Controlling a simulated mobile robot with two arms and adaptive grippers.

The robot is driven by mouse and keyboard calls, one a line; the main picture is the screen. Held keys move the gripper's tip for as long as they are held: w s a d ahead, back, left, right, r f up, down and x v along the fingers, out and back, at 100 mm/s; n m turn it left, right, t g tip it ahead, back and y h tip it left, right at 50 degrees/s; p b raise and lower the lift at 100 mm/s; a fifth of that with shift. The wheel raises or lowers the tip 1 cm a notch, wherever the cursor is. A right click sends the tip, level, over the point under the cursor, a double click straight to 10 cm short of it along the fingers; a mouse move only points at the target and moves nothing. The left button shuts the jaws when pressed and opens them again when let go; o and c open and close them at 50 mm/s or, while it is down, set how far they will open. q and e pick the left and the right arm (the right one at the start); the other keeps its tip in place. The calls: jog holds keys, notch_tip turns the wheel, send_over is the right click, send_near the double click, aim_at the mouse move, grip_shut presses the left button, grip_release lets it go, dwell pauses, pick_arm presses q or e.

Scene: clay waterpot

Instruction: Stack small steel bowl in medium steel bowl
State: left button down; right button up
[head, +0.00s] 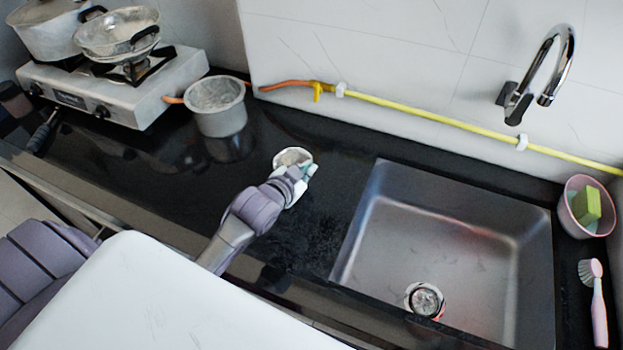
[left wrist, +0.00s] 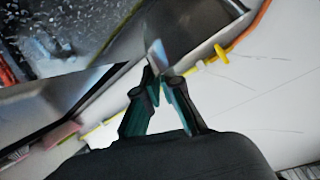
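A small round steel bowl (head: 290,155) shows at the middle of the black counter in the head view, partly hidden by my left gripper (head: 307,171). I cannot tell from its size whether it is the small or the medium bowl, and no second bowl is clear there. In the left wrist view, the fingers of my left gripper (left wrist: 157,75) come close together at the edge of a steel wall (left wrist: 185,30). They appear shut on the bowl's rim. Whether the bowl is lifted is unclear. My right gripper is not in view.
A steel pot (head: 220,110) stands at the back left of the counter, beside a stove (head: 110,95) with pans. The sink (head: 440,240) is to the right, with a pink cup (head: 570,215) and brush (head: 597,305) beyond. A yellow pipe (head: 430,119) runs along the wall.

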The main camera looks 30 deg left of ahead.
pick_arm(q)
jog(key=shift+a+f, duration=0.1)
jog(key=shift+f, duration=1.9)
jog(key=shift+f, duration=0.1)
jog(key=shift+f, duration=0.15)
jog(key=c, duration=1.3)
grip_release()
